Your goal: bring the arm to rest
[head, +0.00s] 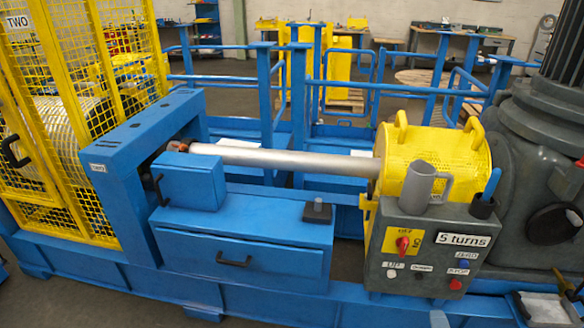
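Neither of my grippers and no clear part of my arms shows in the head view. A grey shaft (290,160) runs level from the blue frame (125,160) on the left to a yellow perforated guard (437,154) on the right. A grey control box (425,254) below the guard has a red switch on a yellow plate (403,243), several small buttons and a label reading "5 turns" (463,240). A grey mug (417,187) stands on the box, beside a dark cup with a blue-handled tool (487,195).
A blue cabinet (235,250) with a drawer stands in front of the shaft, with a smaller blue box (190,182) and a dark block (318,211) on it. Yellow mesh cage (60,110) at left, large grey machine (535,130) at right, blue railings (340,85) behind. Floor shows at lower left.

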